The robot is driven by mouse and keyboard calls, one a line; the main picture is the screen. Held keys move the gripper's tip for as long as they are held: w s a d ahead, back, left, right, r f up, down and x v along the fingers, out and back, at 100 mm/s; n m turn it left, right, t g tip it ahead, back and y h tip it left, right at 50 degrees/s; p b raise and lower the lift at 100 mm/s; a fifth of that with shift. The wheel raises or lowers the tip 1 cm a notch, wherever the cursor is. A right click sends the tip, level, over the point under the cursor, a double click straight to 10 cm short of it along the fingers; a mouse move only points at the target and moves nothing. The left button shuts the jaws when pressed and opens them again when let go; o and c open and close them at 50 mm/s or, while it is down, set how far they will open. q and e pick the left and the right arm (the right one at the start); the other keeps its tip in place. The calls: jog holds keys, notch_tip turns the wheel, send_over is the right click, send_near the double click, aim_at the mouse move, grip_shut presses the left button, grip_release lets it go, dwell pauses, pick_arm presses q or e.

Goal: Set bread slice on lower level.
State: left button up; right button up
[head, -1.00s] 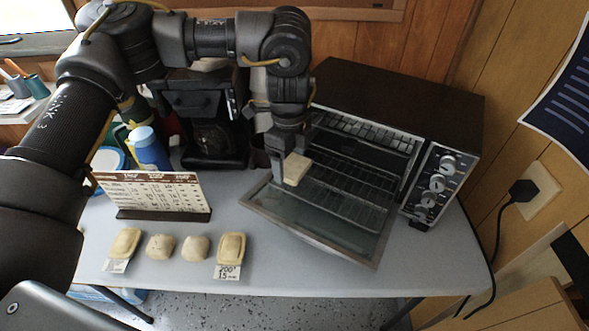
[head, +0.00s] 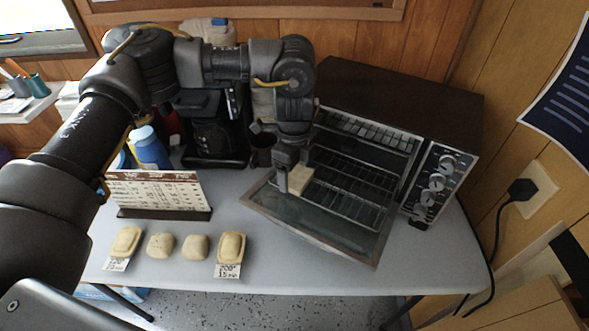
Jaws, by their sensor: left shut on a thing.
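My left gripper (head: 284,187) is shut on a pale bread slice (head: 300,180) and holds it in front of the toaster oven (head: 400,85). The slice is over the inner part of the lowered glass door (head: 318,218), outside the cavity. The oven is open, with an upper rack (head: 368,130) and a lower rack (head: 352,185) showing. My left arm comes over from the left and hides the oven's left side. My right gripper is not in view.
Several bread pieces, including a roll (head: 195,247), lie along the table's front, two with paper cards. A menu board (head: 155,190) stands behind them. A coffee maker (head: 215,130) and blue bottle (head: 150,148) stand at the back left. The oven's knobs (head: 437,182) are on the right.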

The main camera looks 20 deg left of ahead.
aim_at(294, 175)
pick_arm(q)
jog(key=o, duration=0.7)
jog(key=shift+o, duration=1.2)
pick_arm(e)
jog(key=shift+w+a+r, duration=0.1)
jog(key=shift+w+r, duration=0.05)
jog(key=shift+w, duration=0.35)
pick_arm(q)
jog(key=shift+w+r, duration=0.1)
jog(key=shift+r, duration=0.4)
notch_tip(294, 175, up, 11)
jog(key=shift+r, duration=0.2)
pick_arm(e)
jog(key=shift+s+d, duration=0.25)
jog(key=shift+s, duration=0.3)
